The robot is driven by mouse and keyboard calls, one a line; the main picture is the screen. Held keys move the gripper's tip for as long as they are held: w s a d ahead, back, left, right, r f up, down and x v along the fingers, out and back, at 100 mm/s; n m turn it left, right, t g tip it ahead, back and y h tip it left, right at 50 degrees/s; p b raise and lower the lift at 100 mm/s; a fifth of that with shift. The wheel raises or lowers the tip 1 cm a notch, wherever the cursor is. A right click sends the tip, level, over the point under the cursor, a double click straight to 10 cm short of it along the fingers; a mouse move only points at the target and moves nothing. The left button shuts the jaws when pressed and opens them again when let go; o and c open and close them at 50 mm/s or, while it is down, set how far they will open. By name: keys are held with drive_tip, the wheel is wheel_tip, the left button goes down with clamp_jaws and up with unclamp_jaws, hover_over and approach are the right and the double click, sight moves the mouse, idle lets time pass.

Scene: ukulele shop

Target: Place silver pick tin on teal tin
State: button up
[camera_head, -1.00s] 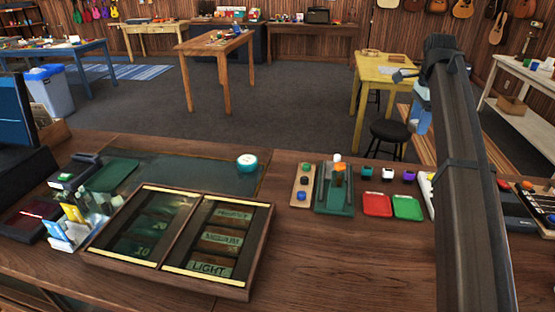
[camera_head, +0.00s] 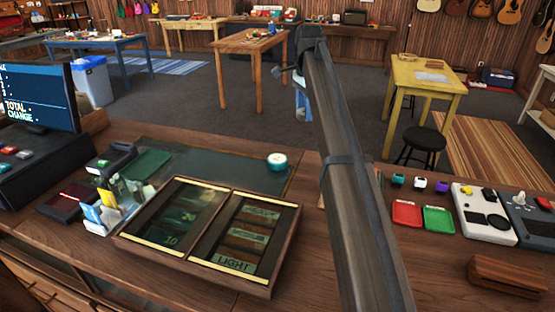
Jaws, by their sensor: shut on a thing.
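The teal tin (camera_head: 277,161) is small and round with a pale top. It sits on the dark green mat near the back edge of the wooden counter, left of my arm. I cannot make out the silver pick tin in this view. My arm rises from the bottom right to a joint at the upper middle. My gripper's fingers do not show, so I cannot see what is between them or how far they are from the teal tin.
A wooden case with glass panels (camera_head: 205,284) lies in front of the teal tin. Red (camera_head: 407,214) and green (camera_head: 439,219) trays, small coloured blocks and a white device (camera_head: 485,214) stand right of my arm. A monitor (camera_head: 38,97) stands left. My arm hides part of the counter.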

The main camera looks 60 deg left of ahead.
drive_tip(key=n, duration=0.1)
hover_over(277, 159)
drive_tip(key=shift+w+a+f, duration=0.1)
drive_tip(key=shift+w+f, duration=0.05)
drive_tip(key=shift+f, duration=7.35)
drive_tip(key=shift+f, duration=0.15)
drive_tip(key=o, duration=1)
drive_tip(key=shift+o, duration=0.2)
wheel_tip(277, 159, up, 12)
